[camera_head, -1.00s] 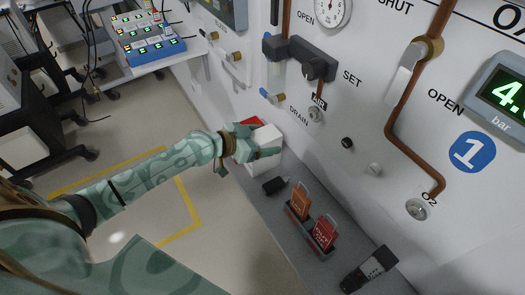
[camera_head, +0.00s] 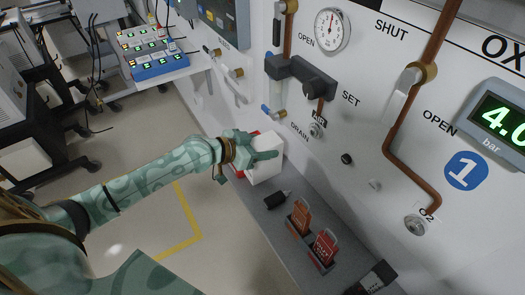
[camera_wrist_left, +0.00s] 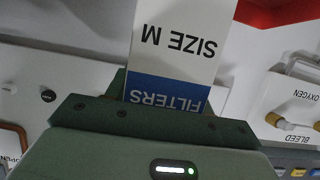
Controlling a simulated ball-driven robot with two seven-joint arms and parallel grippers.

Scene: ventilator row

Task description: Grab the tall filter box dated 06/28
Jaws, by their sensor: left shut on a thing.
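A white box (camera_head: 265,168) stands at the far left end of the grey shelf, in front of the wall panel. My left gripper (camera_head: 262,155) is shut on it, with its fingers across the upper part of the box. In the left wrist view the box (camera_wrist_left: 175,45) sticks out beyond the gripper, with "SIZE M" on white and "FILTERS" on a blue band, both upside down. I cannot see a date on it. Something red and white shows just behind the gripper in the head view. My right gripper is not in view.
Valves, pipes and a gauge (camera_head: 332,30) project from the wall.

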